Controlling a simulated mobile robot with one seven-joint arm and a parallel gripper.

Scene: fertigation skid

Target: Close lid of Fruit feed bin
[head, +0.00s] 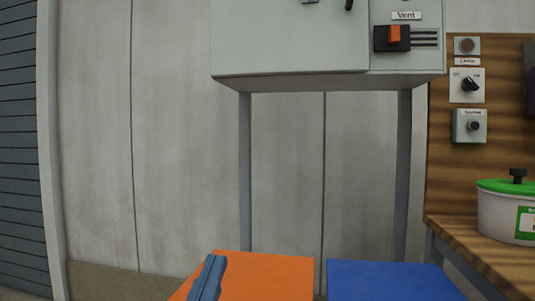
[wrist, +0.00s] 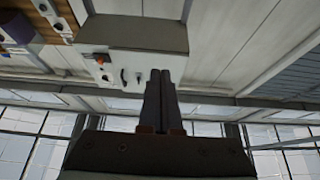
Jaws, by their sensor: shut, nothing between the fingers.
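An orange panel (head: 265,275) and a blue panel (head: 390,281) lie side by side at the bottom edge of the head view, both cut off by the frame. They look like bin tops or lids, but no Fruit feed label shows, so I cannot tell which belongs to that bin or how its lid stands. A blue-grey bar (head: 208,278) crosses the orange panel's left part; I cannot tell what it is. My gripper (wrist: 160,72) is shut and empty in the wrist view. Its fingers overlap the pale cabinet there, with no bin visible near them.
A grey cabinet (head: 290,40) stands on legs behind the panels, with an orange Vent slider (head: 394,34). At right, a wooden board carries a knob switch (head: 468,85). A white pot with a green lid (head: 505,212) stands on the wooden bench (head: 465,240).

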